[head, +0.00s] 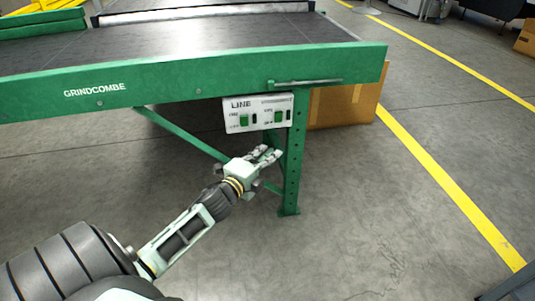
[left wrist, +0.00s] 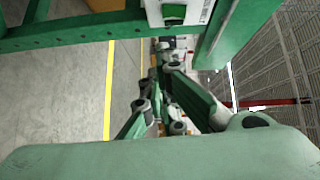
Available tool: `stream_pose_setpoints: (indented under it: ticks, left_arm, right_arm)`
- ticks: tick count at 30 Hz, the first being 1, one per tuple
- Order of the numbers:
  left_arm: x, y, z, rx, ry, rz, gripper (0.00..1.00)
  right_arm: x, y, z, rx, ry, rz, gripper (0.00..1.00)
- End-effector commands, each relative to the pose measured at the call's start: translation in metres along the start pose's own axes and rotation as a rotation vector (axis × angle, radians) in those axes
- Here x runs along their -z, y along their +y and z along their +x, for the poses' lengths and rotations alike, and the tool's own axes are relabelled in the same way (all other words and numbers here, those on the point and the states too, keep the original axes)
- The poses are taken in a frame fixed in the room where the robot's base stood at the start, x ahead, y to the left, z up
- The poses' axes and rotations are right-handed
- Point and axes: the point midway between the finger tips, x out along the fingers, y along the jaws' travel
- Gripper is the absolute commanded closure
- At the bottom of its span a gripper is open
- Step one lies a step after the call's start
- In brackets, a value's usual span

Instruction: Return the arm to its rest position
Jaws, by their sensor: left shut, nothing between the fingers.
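My left arm comes in from the lower left in the head view. Its gripper (head: 268,157) is shut and empty, just below the white LINE switch panel (head: 258,114) and in front of the green table leg (head: 293,160). A gap shows between the fingers and the panel. In the left wrist view the shut fingers (left wrist: 165,85) point away from the camera, and part of the panel (left wrist: 178,12) shows at the top. My right gripper is in neither view.
The green GRINDCOMBE conveyor (head: 200,78) spans the top of the head view. A diagonal green brace (head: 180,133) runs under it. A cardboard box (head: 345,105) stands behind the leg. Open grey floor with a yellow line (head: 440,180) lies to the right.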

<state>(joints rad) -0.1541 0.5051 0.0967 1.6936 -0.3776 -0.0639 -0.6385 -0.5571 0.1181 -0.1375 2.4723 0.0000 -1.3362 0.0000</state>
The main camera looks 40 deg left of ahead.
Motion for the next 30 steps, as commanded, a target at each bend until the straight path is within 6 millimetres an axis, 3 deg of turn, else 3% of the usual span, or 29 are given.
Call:
stream_pose_setpoints:
  ticks: [16,20,23,27,30]
  left_arm:
    - [0.001,0.002,-0.001,-0.004,-0.001,-0.007,1.00]
    - [0.016,0.017,-0.013,-0.055,-0.032,-0.113,1.00]
    - [0.043,0.042,-0.039,-0.159,-0.098,-0.310,1.00]
    - [0.094,0.081,-0.098,-0.363,-0.232,-0.652,1.00]
    - [0.121,0.098,-0.136,-0.482,-0.312,-0.820,1.00]
  right_arm:
    - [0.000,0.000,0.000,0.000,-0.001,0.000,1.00]
    - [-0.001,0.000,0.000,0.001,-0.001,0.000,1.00]
    - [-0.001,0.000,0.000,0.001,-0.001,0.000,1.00]
    - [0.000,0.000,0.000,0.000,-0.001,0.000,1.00]
    - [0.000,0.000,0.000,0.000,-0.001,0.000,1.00]
